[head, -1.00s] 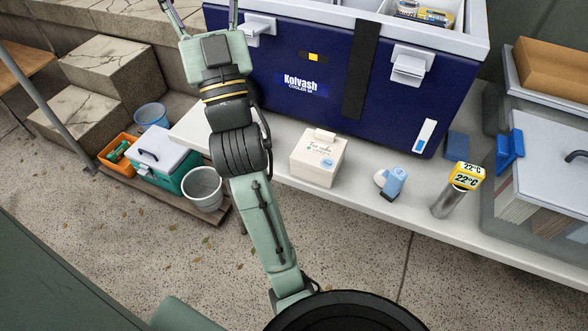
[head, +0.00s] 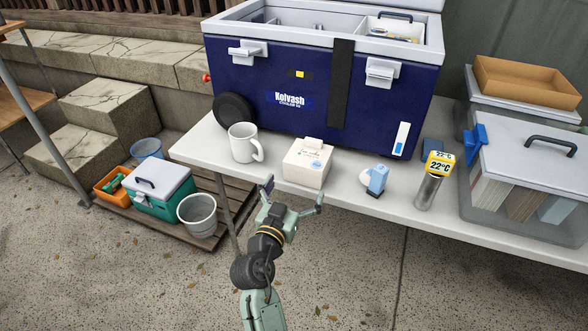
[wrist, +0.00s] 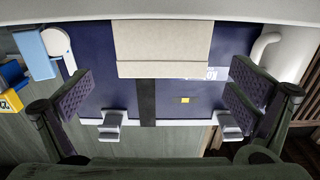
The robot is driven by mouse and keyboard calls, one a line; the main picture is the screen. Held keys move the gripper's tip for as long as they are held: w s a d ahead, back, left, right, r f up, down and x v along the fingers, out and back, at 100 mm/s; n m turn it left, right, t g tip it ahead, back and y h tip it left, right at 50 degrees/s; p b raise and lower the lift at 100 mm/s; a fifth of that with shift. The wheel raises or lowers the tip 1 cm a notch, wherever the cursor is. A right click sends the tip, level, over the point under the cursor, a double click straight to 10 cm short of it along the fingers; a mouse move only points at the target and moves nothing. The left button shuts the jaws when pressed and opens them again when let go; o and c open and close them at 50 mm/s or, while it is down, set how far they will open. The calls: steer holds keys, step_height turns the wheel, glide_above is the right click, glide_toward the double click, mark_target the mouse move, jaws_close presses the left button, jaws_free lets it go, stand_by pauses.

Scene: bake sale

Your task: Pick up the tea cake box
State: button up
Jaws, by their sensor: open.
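The gripper also shows in the wrist view (wrist: 158,98). I see no contact with the box.
A white mug (head: 243,144) stands just left of the box. The blue cooler (head: 300,100) is close behind. A blue-and-white item (head: 377,180) and a metal cylinder with a temperature display (head: 430,186) stand to the right. Clear bins (head: 530,185) fill the right end.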

mark_target(303, 174)
steer(key=p+x, duration=0.1)
steer(key=x, duration=0.4)
steer(key=shift+w+d+r+p, duration=0.1)
steer(key=shift+w+r+p, duration=0.1)
steer(key=shift+p, duration=0.15)
steer(key=p+x, duration=0.1)
steer(key=x, duration=0.1)
steer(key=p+x, duration=0.1)
steer(key=x, duration=0.1)
steer(key=shift+w+r+p, duration=0.2)
steer(key=shift+r+p, duration=0.1)
steer(key=shift+r, duration=0.1)
steer(key=shift+w+f, duration=0.2)
steer(key=shift+w, duration=0.1)
steer(key=shift+r, duration=0.1)
steer(key=c, duration=0.8)
